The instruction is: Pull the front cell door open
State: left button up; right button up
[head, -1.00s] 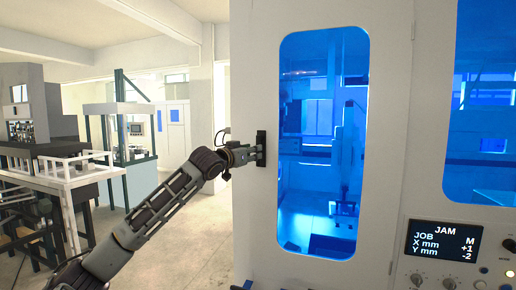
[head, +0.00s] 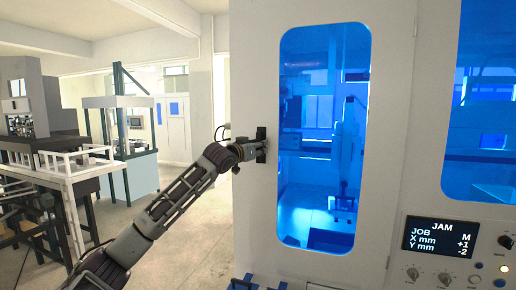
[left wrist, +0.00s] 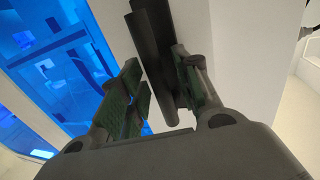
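The cell door (head: 255,60) is a tall white panel with a blue-lit window (head: 325,130). Its black upright handle (head: 261,136) is near the door's left edge. My left gripper (head: 257,151) is at the handle. The door looks closed or almost closed; a small gap cannot be ruled out. My right gripper is not in view.
A control panel (head: 445,240) with a JAM display and knobs is right of the door, below another blue window (head: 485,110). A white-railed bench (head: 75,170) and machines stand at the left. Open floor (head: 190,215) lies between.

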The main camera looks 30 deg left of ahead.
pick_arm(q)
grip_shut()
jog(key=shift+s, duration=0.1)
